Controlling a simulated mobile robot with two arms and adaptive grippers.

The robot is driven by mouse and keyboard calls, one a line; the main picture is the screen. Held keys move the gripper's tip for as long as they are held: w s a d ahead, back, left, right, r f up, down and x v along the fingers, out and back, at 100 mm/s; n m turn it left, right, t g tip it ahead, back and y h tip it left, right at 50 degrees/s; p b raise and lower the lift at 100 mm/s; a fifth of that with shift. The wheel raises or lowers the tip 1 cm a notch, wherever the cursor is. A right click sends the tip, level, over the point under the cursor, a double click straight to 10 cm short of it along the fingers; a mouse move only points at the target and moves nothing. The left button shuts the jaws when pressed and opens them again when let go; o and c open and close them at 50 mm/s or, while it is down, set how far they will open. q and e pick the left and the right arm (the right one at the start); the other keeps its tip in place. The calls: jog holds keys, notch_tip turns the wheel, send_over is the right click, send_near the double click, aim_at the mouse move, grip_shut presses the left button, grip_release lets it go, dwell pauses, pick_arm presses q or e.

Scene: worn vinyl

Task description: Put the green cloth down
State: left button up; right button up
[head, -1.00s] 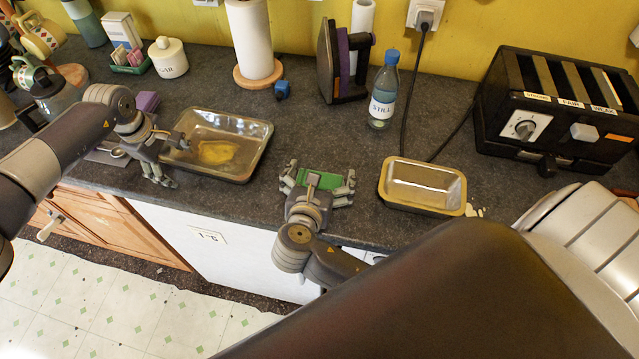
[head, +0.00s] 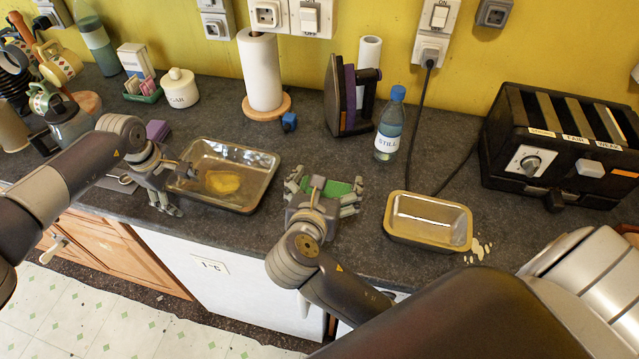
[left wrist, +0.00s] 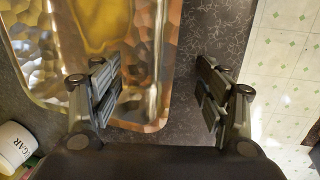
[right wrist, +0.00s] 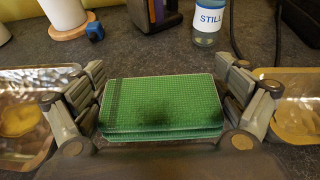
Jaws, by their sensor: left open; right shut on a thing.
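The green cloth (head: 335,188) is a folded, flat block near the front of the dark counter, between two metal trays. My right gripper (head: 325,192) is shut on it, with a finger at each side; the right wrist view shows the cloth (right wrist: 162,105) level between the fingers. I cannot tell whether its underside touches the counter. My left gripper (head: 168,190) is open and empty at the left end of the large tray (head: 262,163). In the left wrist view, its fingers (left wrist: 157,75) appear on either side of the tray's rim.
A small loaf tin (head: 428,238) stands to the right, with pale spots (head: 480,248) beside it. A water bottle (head: 389,125), an iron (head: 345,95) and a paper towel roll (head: 262,75) stand behind. A black toaster (head: 560,145) is at right. Bare counter lies behind the cloth.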

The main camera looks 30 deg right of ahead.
jog(key=shift+r, duration=0.7)
notch_tip(320, 180, down, 10)
jog(key=shift+s+r, duration=0.1)
jog(key=o, duration=0.8)
jog(key=shift+s+a, duration=0.15)
jog(key=shift+a, duration=0.05)
jog(key=v, duration=1.1)
jog(key=shift+s+a+r, duration=0.15)
jog(key=shift+s+a, duration=0.05)
